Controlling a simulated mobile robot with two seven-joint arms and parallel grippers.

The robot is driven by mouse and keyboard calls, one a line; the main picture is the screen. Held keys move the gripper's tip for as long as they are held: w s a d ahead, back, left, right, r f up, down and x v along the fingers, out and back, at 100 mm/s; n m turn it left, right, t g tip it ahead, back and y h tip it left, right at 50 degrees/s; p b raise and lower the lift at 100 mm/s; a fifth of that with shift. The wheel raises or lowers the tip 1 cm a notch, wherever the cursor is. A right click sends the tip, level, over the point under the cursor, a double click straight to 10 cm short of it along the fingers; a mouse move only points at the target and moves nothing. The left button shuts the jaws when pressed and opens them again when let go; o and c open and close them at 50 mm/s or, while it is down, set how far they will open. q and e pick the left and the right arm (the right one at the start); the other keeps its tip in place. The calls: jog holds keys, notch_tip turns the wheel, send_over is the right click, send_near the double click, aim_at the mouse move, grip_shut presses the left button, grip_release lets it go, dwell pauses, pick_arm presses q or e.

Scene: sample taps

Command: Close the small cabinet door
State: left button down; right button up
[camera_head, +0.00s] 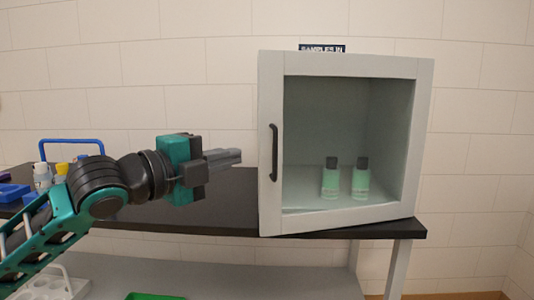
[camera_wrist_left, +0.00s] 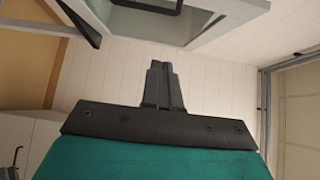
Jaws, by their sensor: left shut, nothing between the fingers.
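The small cabinet's door (camera_head: 270,105) has a pale grey frame, a clear pane and a dark upright handle (camera_head: 274,152) on its left side. The door is angled, its left edge nearer to me than its right, so it looks ajar; any gap behind it is hidden. Part of the door frame (camera_wrist_left: 200,30) shows at the top of the left wrist view. My left gripper (camera_head: 238,156) is shut and empty, a little left of the door's handle edge and apart from it. It also shows in the left wrist view (camera_wrist_left: 162,68). My right gripper is not in view.
Two green bottles (camera_head: 330,180) with dark caps show through the pane. The cabinet stands on a black bench top (camera_head: 225,205), with a lower shelf (camera_head: 250,275) underneath. A blue carrier (camera_head: 72,142) with small bottles is at the left. A sign (camera_head: 321,48) is above the cabinet.

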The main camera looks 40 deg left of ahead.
pick_arm(q)
jog(key=w+p, duration=0.1)
jog(key=w, duration=0.3)
jog(key=w+p, duration=0.1)
jog(key=w, duration=0.3)
jog(key=w+p, duration=0.1)
jog(key=w, duration=0.4)
jog(key=shift+a+f, duration=0.1)
jog(key=shift+a, duration=0.3)
dwell(0.4)
